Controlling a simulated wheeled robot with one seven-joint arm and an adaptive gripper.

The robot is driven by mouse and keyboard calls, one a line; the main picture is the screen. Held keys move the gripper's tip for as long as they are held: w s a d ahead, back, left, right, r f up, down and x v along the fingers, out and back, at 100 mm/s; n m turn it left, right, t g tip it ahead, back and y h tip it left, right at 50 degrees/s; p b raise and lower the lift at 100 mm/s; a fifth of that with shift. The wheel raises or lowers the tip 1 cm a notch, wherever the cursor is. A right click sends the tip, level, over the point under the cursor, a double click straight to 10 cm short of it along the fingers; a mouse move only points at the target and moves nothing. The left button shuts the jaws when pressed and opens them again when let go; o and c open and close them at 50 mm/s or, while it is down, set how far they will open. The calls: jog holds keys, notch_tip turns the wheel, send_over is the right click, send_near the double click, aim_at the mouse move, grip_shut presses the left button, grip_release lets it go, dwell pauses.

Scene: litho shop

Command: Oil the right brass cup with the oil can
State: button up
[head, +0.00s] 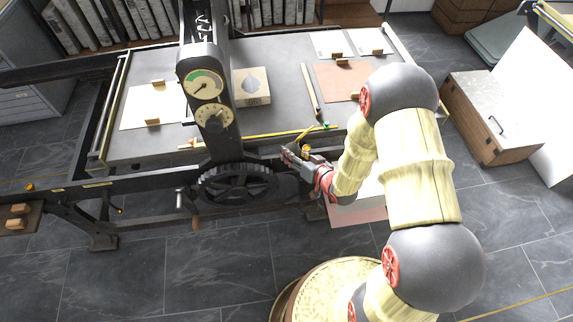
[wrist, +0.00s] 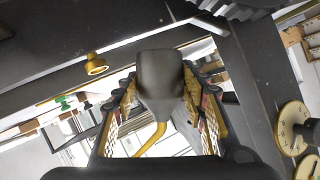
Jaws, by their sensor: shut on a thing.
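My gripper (head: 308,165) is at the right end of the press's front rail, shut on the oil can. In the wrist view, the can's dark body (wrist: 160,75) sits between the two fingers, and its curved brass spout (wrist: 152,140) shows below it. A small brass cup (wrist: 95,64) sits on the dark rail, to the left of the can and apart from it in that view. In the head view, a brass spot beside my gripper (head: 306,150) appears to be this right cup. The spout tip's exact position over the cup cannot be told.
The press column with two dials (head: 205,85) and a large gear wheel (head: 237,184) stand left of my gripper. The grey press bed (head: 280,75) lies behind, holding sheets and a block. A wooden cabinet (head: 490,115) stands at right. Tiled floor (head: 140,270) is open in front.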

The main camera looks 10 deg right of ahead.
jog(key=f, duration=0.1)
jog(key=a+f+y, duration=0.1)
jog(key=f+g+b, duration=0.1)
jog(key=shift+a+f+y, duration=0.1)
jog(key=shift+a+y, duration=0.25)
jog(key=shift+y, duration=0.05)
jog(key=shift+s+a+f+m+g+y+p, duration=0.2)
jog(key=shift+a+m+y+p, duration=0.15)
jog(key=shift+m+y, duration=0.35)
jog(key=shift+s+a+f+m+g+y+p, duration=0.1)
jog(key=shift+s+a+m+g+y+p, duration=0.25)
jog(key=shift+m, duration=0.55)
jog(key=shift+s+a+f+m+g+y+p, duration=0.1)
jog(key=shift+a+m+y+p, duration=0.25)
jog(key=shift+m+y, duration=0.4)
jog(key=shift+d+r+n+t+h+p, duration=0.1)
jog(key=shift+r+n+t+h+p, duration=0.5)
jog(key=shift+r+n+h, duration=0.65)
jog(key=shift+r+n+t+h+p, duration=0.25)
jog(key=shift+r+n+h+p, duration=0.6)
jog(key=shift+r+n, duration=0.6)
